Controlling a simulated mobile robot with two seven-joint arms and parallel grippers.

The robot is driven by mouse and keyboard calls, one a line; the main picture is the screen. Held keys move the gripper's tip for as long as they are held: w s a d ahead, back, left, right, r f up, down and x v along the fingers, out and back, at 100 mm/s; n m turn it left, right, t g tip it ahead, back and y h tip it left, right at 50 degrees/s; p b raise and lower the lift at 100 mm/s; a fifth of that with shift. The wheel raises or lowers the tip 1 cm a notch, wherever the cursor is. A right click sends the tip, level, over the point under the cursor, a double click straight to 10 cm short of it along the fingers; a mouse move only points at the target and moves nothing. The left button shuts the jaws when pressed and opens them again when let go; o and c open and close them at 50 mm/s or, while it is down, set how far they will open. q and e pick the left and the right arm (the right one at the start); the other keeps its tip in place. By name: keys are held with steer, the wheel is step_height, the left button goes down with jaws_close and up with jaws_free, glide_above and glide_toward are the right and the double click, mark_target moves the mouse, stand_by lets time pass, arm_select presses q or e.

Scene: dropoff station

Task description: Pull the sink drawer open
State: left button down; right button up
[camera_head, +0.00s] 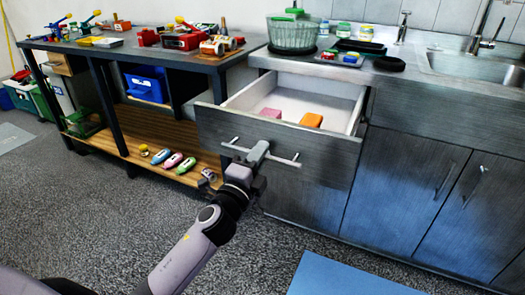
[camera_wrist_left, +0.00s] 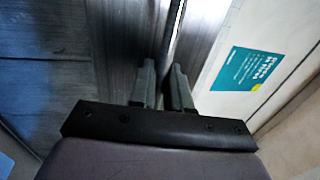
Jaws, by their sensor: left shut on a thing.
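The sink drawer (camera_head: 328,156) has a dark grey wood-look front and a white inside. It stands well out from the counter, open, with a pink block (camera_head: 271,113) and an orange block (camera_head: 311,120) inside. My left gripper (camera_head: 258,152) is at the bar handle (camera_head: 285,161) on the drawer front, shut on its middle. In the left wrist view the two fingers (camera_wrist_left: 163,85) lie on either side of the thin bar (camera_wrist_left: 174,35). My right gripper is not in view.
The counter above holds a green-lidded glass bowl (camera_head: 292,33), jars and a sink (camera_head: 475,68). A workbench (camera_head: 130,52) with toys stands at the left. A blue mat (camera_head: 345,275) lies on the floor in front of the closed cabinet doors (camera_head: 410,180).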

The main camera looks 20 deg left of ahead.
arm_select(q)
steer(key=shift+s, duration=0.3)
steer(key=c, duration=1.3)
jaws_free()
steer(key=s, duration=0.3)
steer(key=s+f, duration=0.1)
steer(key=s, duration=0.3)
steer(key=shift+a+f, duration=0.15)
steer(key=shift+f, duration=0.05)
steer(key=shift+f, duration=0.1)
